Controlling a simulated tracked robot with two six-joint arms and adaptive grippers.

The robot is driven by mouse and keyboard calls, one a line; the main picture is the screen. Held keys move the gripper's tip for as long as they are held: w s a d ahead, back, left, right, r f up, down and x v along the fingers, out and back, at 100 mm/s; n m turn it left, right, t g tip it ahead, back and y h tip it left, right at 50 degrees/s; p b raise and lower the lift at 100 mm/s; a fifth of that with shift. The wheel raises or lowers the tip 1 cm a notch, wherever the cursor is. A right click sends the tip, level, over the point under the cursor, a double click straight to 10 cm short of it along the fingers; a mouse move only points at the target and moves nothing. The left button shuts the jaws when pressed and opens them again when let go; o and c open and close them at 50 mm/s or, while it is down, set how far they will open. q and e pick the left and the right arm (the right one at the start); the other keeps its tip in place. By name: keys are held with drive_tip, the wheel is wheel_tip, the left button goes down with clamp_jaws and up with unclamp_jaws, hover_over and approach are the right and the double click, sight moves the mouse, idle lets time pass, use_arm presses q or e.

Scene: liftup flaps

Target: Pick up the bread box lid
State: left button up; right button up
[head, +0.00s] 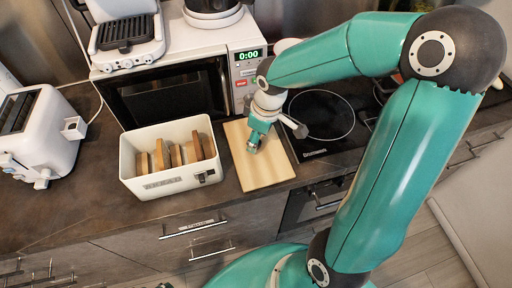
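The white bread box (150,187) stands open on the dark counter, with several slices of bread inside. A flat, light wooden board (264,176) lies on the counter just right of the box. It looks like the lid, but I cannot be sure. My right gripper (253,147) points down over the upper middle of this board, close to its surface. It hides a little of the board. I cannot tell whether its fingers touch the wood or whether they are open or shut. My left gripper is not in view.
A microwave (178,92) stands behind the box, with a white sandwich maker (127,42) on top. A white toaster (38,138) is at the left. A black cooktop (322,115) lies right of the board. Bare counter (95,212) shows left of the box.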

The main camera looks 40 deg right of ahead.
drive_tip(key=shift+w+f, duration=0.15)
drive_tip(key=shift+f, duration=1.2)
drive_tip(key=shift+a, duration=0.1)
clamp_jaws()
